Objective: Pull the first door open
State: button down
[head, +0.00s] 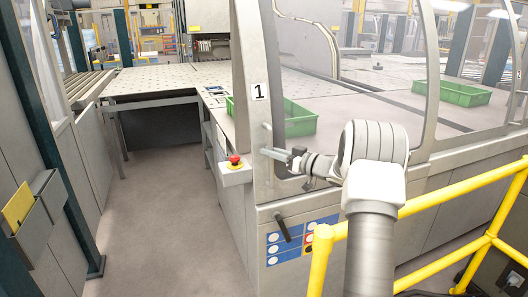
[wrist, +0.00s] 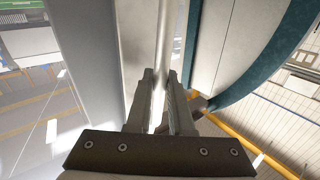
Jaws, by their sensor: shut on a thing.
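The first door (head: 246,60) is a pale grey frame with a clear panel and a label "1" (head: 259,91) on its upright. My gripper (head: 268,152) reaches it from the right, at the upright below the label. In the wrist view my two fingers (wrist: 160,80) are closed around a slim vertical grey handle bar (wrist: 165,40) beside a pale upright. The fingers hide part of the handle. I cannot tell whether the door is ajar.
A red emergency button (head: 235,160) sits on a box left of the door. A yellow railing (head: 420,203) stands at the lower right. Green crates (head: 298,120) (head: 455,94) lie behind the clear panels. The grey floor aisle (head: 165,200) at the left is clear.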

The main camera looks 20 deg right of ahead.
jog(key=c, duration=0.8)
grip_release()
jog(key=b+v, duration=0.1)
jog(key=v, duration=1.6)
jog(key=shift+s, duration=0.2)
